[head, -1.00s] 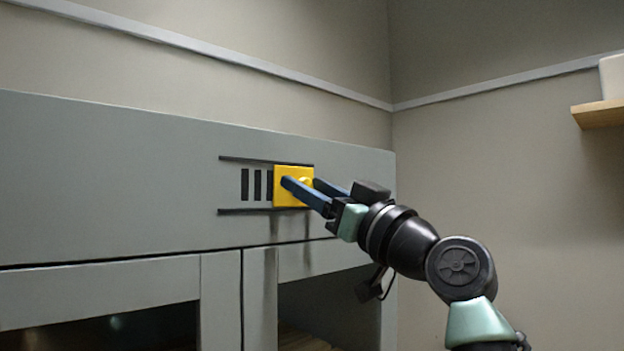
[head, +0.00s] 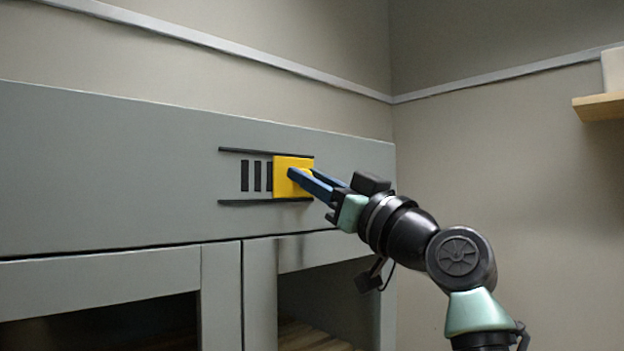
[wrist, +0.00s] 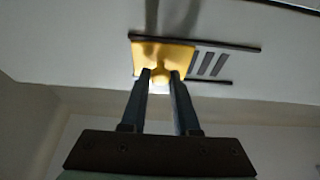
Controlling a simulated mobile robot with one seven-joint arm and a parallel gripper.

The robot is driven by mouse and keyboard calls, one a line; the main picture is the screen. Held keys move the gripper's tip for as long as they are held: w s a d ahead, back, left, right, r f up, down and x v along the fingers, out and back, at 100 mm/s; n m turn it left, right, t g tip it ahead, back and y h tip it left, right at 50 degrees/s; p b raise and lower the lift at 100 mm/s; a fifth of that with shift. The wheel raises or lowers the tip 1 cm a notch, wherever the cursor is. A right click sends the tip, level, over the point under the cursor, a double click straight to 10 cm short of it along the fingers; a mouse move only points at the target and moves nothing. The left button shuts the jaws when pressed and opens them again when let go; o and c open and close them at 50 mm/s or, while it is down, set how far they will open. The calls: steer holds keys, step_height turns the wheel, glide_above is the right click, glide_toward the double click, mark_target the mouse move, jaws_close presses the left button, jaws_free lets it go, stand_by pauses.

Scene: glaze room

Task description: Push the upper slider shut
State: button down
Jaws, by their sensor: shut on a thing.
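The upper slider is a yellow plate (head: 285,162) with a round knob, set between two black rails on the grey cabinet front. It sits at the right end of the rails in the head view, and dark slots (head: 245,176) show uncovered to its left. In the wrist view the yellow plate (wrist: 143,54) is at the left end of the rails, with the slots (wrist: 207,64) to its right. My gripper (head: 301,174) is shut on the knob (wrist: 160,76), one blue finger on each side. The fingers partly hide the knob.
The cabinet (head: 110,165) has open-looking dark bays below the slider panel. A wooden shelf (head: 602,106) with a white object is on the right wall. The panel left of the slots is bare.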

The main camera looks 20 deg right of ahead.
stand_by(0.8)
steer(key=a+b, duration=0.1)
steer(key=a, duration=0.1)
steer(key=s+a+b, duration=0.1)
steer(key=a, duration=0.1)
steer(key=s+a+b, duration=0.1)
steer(key=a, duration=0.1)
steer(key=shift+s+a+f, duration=0.1)
steer(key=shift+s+a, duration=0.05)
steer(key=shift+a, duration=0.15)
steer(key=shift+d, duration=0.1)
steer(key=c, duration=1)
jaws_free()
steer(key=shift+c, duration=0.2)
steer(key=o, duration=0.4)
steer(key=shift+a, duration=0.2)
steer(key=shift+c, duration=0.2)
steer(key=shift+d, duration=0.15)
